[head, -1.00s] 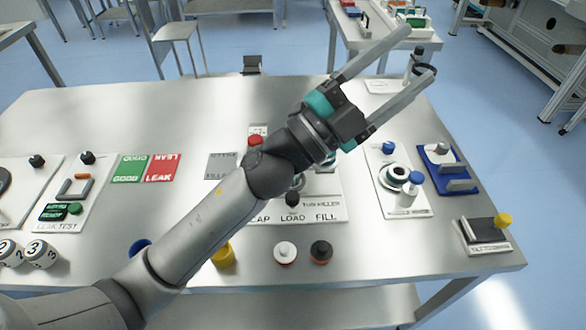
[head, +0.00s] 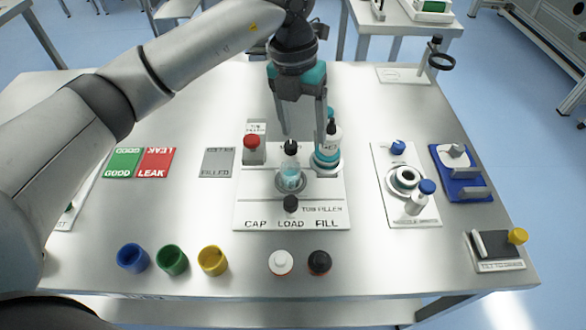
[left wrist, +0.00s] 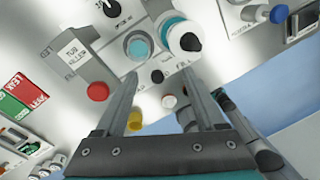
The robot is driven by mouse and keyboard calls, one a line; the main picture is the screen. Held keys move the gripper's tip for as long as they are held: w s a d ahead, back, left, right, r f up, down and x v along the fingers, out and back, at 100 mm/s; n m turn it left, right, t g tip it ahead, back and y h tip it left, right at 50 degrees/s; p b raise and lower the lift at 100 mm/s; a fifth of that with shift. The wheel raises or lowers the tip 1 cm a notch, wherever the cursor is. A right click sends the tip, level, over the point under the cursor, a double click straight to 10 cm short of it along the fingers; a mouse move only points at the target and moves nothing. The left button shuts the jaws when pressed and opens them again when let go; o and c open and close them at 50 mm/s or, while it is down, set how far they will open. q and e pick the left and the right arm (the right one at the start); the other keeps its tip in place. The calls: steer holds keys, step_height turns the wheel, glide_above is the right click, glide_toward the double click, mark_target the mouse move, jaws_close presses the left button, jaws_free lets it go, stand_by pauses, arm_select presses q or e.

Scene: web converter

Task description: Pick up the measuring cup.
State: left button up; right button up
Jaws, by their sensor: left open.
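My left gripper (head: 304,128) hangs open and empty above the tub filler board (head: 258,212), fingers pointing down; its open fingers also show in the left wrist view (left wrist: 160,88). Beneath and near it on the board stand a small clear vessel with blue content (head: 289,180) and a bottle with a teal base and black top (head: 332,143). Three small open cups stand at the table's front: blue (head: 132,258), green (head: 171,260) and yellow (head: 213,261). No label shows which thing is the measuring cup. My right gripper is out of view.
A red button box (head: 253,150) stands left of the vessel. A white fixture board (head: 412,216) and a blue fixture (head: 470,193) lie to the right. A white and a black knob-like piece (head: 319,263) stand in front. The front left of the steel table is partly hidden by my arm.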

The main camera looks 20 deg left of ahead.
arm_select(q)
steer(key=a+y, duration=0.1)
steer(key=a, duration=0.2)
steer(key=b, duration=0.1)
glide_toward(291, 168)
steer(key=s+f, duration=0.1)
steer(key=s, duration=0.1)
steer(key=shift+n, duration=0.3)
steer(key=shift+s+d+f+b, duration=0.15)
steer(key=shift+f+b, duration=0.1)
steer(key=shift+f, duration=0.85)
steer(key=shift+w+d+f+b, duration=0.15)
steer(key=shift+f+b, duration=0.1)
steer(key=shift+f, duration=0.9)
steer(key=shift+s+d+f+b, duration=0.1)
steer(key=shift+f+b, duration=0.15)
steer(key=shift+f, duration=0.85)
steer(key=c, duration=1.1)
steer(key=shift+r, duration=0.15)
steer(key=shift+c, duration=0.2)
